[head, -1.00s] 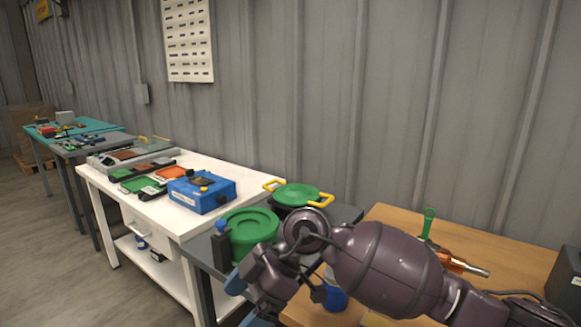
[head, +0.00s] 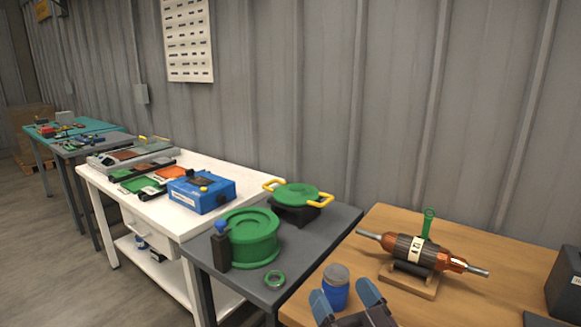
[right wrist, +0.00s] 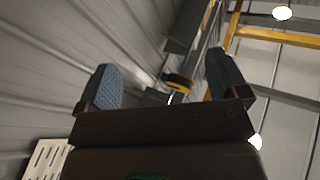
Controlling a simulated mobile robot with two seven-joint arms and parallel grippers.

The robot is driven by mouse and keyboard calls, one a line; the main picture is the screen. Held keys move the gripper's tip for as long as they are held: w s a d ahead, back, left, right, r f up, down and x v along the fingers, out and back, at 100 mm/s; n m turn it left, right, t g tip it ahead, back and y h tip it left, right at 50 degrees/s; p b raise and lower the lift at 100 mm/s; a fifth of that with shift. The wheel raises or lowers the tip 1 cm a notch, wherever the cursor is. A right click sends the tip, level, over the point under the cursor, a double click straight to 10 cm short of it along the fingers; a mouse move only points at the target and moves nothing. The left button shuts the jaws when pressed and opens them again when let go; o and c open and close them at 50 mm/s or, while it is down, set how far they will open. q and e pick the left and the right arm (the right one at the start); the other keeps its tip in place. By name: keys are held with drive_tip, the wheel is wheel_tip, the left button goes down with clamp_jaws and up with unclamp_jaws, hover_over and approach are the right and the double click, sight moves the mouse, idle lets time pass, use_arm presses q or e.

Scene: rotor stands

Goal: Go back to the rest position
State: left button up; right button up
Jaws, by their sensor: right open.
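My right gripper (head: 346,299) is low in the head view, at the front edge of the wooden table. Its blue-padded fingers are apart and empty, on either side of a blue jar with a grey lid (head: 336,289) in the picture; I cannot tell the depth between them. In the right wrist view the open gripper (right wrist: 163,85) points up toward the wall and ceiling, with nothing between its fingers. A copper-and-black rotor (head: 420,252) lies on a wooden stand (head: 409,281), with a green-handled tool (head: 428,222) upright at it. My left gripper is not in view.
A white table (head: 150,208) bears a blue box (head: 202,192). A dark box (head: 566,283) stands far right.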

drive_tip(key=s+d+f+m+g+h, duration=0.4)
drive_tip(key=s+d+f+g+h, duration=0.5)
drive_tip(key=d+f, duration=0.6)
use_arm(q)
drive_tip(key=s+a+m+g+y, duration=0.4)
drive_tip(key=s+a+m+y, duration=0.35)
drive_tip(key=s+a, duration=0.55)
use_arm(e)
drive_tip(key=s+d+f+n+g, duration=0.15)
drive_tip(key=s+f+g, duration=0.25)
drive_tip(key=s, duration=0.7)
drive_tip(key=s+d+f+g, duration=0.2)
drive_tip(key=s+f+g, duration=0.25)
drive_tip(key=s, duration=0.75)
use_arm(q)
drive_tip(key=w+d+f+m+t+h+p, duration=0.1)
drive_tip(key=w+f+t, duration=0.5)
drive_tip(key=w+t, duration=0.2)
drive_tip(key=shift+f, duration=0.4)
use_arm(e)
drive_tip(key=w+f+n+t, duration=0.1)
drive_tip(key=w+f+t, duration=0.4)
drive_tip(key=w+t, duration=0.4)
drive_tip(key=shift+w+f+y, duration=0.3)
drive_tip(key=shift+w+f, duration=0.05)
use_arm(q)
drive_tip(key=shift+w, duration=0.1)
use_arm(e)
drive_tip(key=shift+a, duration=0.1)
